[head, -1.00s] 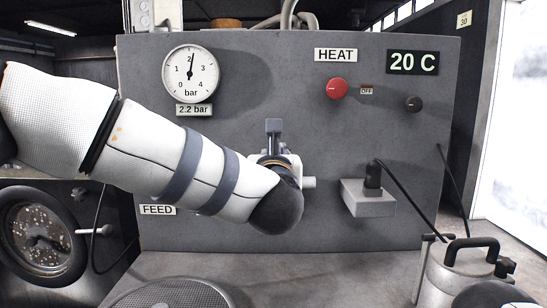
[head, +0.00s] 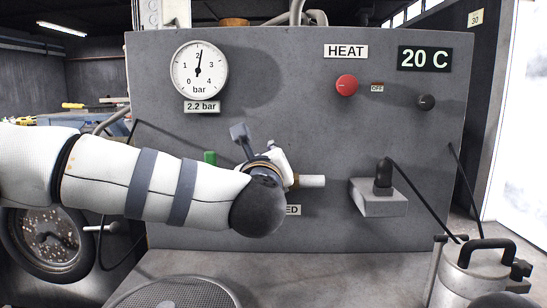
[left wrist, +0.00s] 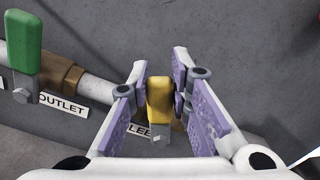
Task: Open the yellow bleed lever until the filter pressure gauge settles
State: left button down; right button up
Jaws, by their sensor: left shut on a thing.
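The yellow bleed lever (left wrist: 159,98) stands between the purple finger pads of my left gripper (left wrist: 160,88) in the left wrist view. The gripper is shut on it. In the head view, my left gripper (head: 272,165) is at the front of the grey panel, and my own wrist hides the yellow lever. The filter pressure gauge (head: 199,70) is at the panel's upper left. Its needle points just right of the 2, and the display below (head: 202,107) reads 2.2 bar. My right gripper is not in view.
A green-handled valve (left wrist: 28,45) sits beside the OUTLET label (left wrist: 62,104); its handle also shows in the head view (head: 209,157). A red knob (head: 347,85) and a grey socket box (head: 378,197) are to the right. A lidded metal container (head: 478,272) stands at lower right.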

pick_arm(q)
jog(key=shift+a+f+n, duration=0.4)
jog(key=shift+a+n, duration=0.1)
jog(key=shift+n, duration=0.4)
jog(key=c, duration=1.4)
grip_release()
jog(key=shift+c, duration=0.2)
jog(key=s, duration=1.2)
jog(key=shift+c, duration=0.2)
